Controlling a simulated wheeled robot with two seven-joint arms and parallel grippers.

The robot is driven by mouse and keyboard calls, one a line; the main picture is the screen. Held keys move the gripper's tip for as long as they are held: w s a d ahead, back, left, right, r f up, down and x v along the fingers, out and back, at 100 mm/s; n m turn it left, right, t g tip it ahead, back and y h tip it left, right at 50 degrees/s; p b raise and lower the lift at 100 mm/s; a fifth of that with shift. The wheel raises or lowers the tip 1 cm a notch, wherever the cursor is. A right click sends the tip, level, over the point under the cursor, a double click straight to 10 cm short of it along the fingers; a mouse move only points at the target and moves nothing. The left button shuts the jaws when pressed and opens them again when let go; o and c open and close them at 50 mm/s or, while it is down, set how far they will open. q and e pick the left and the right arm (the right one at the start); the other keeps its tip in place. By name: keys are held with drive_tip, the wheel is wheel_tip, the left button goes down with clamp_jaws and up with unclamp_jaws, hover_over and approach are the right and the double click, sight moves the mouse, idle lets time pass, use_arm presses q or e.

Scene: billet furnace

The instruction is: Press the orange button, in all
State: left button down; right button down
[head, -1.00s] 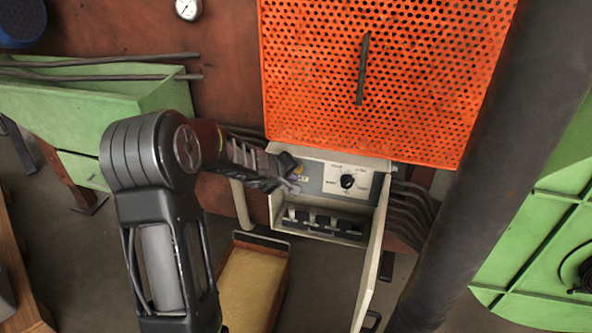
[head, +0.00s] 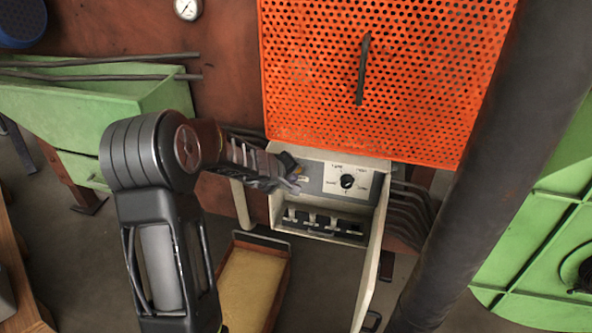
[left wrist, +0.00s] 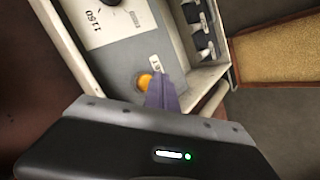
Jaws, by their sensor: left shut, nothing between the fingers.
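The orange button (left wrist: 144,81) shows in the left wrist view on a grey panel, next to a small white label. My left gripper (left wrist: 163,94) is shut and empty, its fingertips right beside the button and overlapping its edge in this view. I cannot tell whether they touch it. In the head view my left gripper (head: 293,178) reaches from the left into the open control box (head: 280,213), and it hides the button there. My right gripper is not in view.
A black rotary knob (head: 347,181) sits right of the gripper, with several switches (head: 312,222) below. The box's open door (head: 371,255) stands on the right. An orange perforated guard (head: 385,80) hangs above. A tray (head: 252,285) lies below, and a thick dark pipe (head: 490,150) runs at right.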

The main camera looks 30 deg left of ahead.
use_arm(q)
drive_tip(key=shift+w, duration=0.1)
drive_tip(key=shift+w+a, duration=0.15)
drive_tip(key=shift+w, duration=0.15)
drive_tip(key=shift+w+a+p, duration=0.1)
drive_tip(key=shift+w+p, duration=0.3)
idle(0.9)
drive_tip(key=shift+s, duration=0.1)
drive_tip(key=shift+s+d+b, duration=0.25)
drive_tip(key=shift+s+b, duration=0.4)
drive_tip(key=shift+s, duration=0.05)
